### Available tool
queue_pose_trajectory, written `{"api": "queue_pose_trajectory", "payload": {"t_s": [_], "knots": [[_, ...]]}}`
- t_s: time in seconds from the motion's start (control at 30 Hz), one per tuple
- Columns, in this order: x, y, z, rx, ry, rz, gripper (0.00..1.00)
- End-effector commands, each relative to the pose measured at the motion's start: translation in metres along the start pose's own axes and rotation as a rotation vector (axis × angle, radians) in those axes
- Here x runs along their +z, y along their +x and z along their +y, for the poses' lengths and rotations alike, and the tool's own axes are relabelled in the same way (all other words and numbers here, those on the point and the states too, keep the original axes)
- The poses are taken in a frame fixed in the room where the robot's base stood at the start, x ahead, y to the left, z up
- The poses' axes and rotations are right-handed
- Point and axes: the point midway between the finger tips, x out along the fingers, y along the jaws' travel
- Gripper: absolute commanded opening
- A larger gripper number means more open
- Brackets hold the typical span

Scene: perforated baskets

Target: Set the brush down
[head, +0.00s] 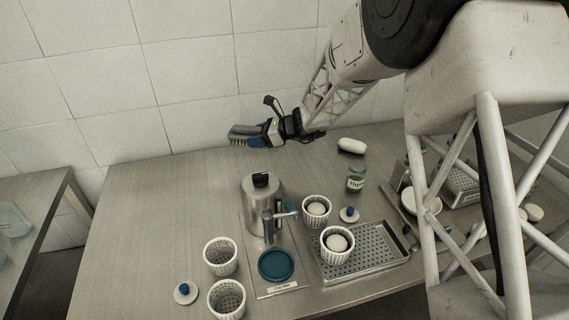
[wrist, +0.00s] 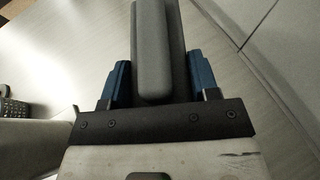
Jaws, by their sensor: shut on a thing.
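The brush (head: 244,135) has a grey back and bristles pointing down. My gripper (head: 268,134) is shut on the brush and holds it in the air above the back of the table, near the tiled wall. In the wrist view the grey brush back (wrist: 155,50) lies between the two blue fingers of my gripper (wrist: 160,82). The bristles are hidden in the wrist view.
The steel table (head: 140,210) is bare at its back left. A metal canister (head: 260,192), white perforated baskets (head: 220,257), a teal disc (head: 276,264), a perforated tray (head: 375,255) and a labelled jar (head: 356,180) stand nearer the front and right. A white oval object (head: 351,145) lies at the back.

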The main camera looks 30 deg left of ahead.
Motion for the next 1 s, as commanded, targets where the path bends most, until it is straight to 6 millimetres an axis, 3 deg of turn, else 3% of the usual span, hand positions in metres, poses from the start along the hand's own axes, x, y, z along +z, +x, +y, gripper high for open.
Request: {"api": "queue_pose_trajectory", "payload": {"t_s": [0.2,0.5,1.0], "knots": [[-0.021,-0.053,-0.023,0.018,-0.005,0.002,0.28],[-0.04,-0.097,-0.039,0.038,-0.007,0.007,0.28],[-0.043,-0.104,-0.041,0.043,-0.007,0.007,0.28]]}}
